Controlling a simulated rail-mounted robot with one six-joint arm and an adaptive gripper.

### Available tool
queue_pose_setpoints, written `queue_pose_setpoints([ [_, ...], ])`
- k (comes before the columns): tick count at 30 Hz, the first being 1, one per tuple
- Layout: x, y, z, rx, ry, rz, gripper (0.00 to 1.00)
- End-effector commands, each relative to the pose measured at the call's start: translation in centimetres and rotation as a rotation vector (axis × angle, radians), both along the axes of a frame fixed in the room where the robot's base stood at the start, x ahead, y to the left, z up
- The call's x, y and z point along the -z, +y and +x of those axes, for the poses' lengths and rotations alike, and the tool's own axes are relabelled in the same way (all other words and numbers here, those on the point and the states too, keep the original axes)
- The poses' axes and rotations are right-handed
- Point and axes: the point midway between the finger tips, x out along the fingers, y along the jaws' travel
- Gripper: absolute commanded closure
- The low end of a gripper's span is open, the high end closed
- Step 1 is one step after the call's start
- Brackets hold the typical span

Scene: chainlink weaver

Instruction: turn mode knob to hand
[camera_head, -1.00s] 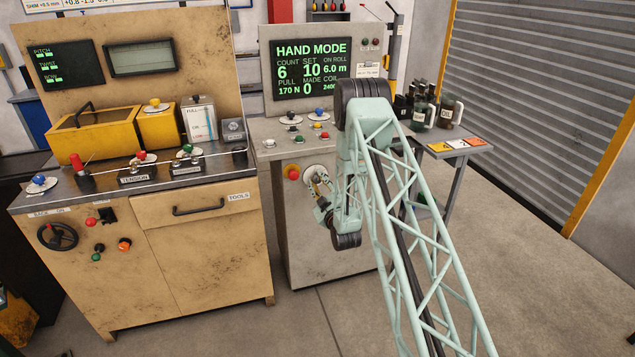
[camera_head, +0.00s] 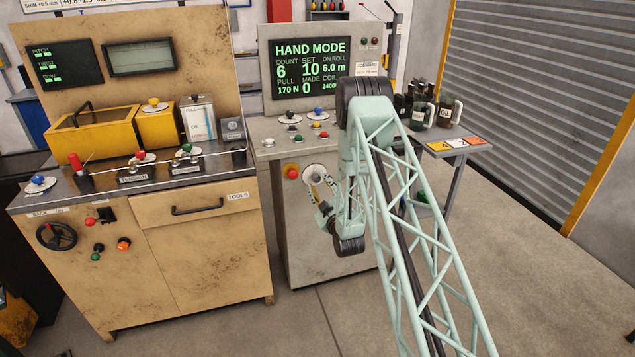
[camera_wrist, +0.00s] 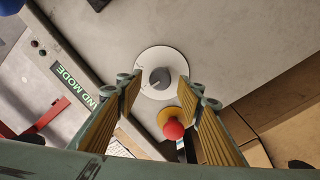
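The mode knob (camera_wrist: 160,78) is a small dark grey knob on a round white plate (camera_wrist: 150,62), on the front of the grey cabinet. In the head view the white plate (camera_head: 315,172) shows beside a red button. The screen (camera_head: 312,67) above reads HAND MODE in green. My gripper (camera_wrist: 160,92) is open, with its two ridged yellow pads on either side of the knob in the wrist view and nothing between them. In the head view my gripper (camera_head: 322,200) is just below and in front of the plate, apparently clear of the knob. The knob's pointer direction cannot be read.
A red button (camera_wrist: 174,130) on a yellow base sits close to the knob. Several coloured buttons (camera_head: 318,124) are on the cabinet's top. A tan workbench (camera_head: 200,240) stands to the left, and a small table (camera_head: 460,145) with jugs to the right. Floor in front is clear.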

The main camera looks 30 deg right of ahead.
Motion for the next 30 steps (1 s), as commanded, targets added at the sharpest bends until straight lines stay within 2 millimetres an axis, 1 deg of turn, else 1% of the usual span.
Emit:
queue_pose_setpoints([
  [9,0.3,0.7,-4.7,0.001,0.003,0.0,0.66],
  [15,0.3,1.1,-7.1,0.001,0.001,0.0,0.66],
  [21,0.3,1.3,-8.4,0.001,0.001,-0.001,0.66],
  [30,0.3,1.4,-8.7,0.001,0.0,-0.001,0.66],
])
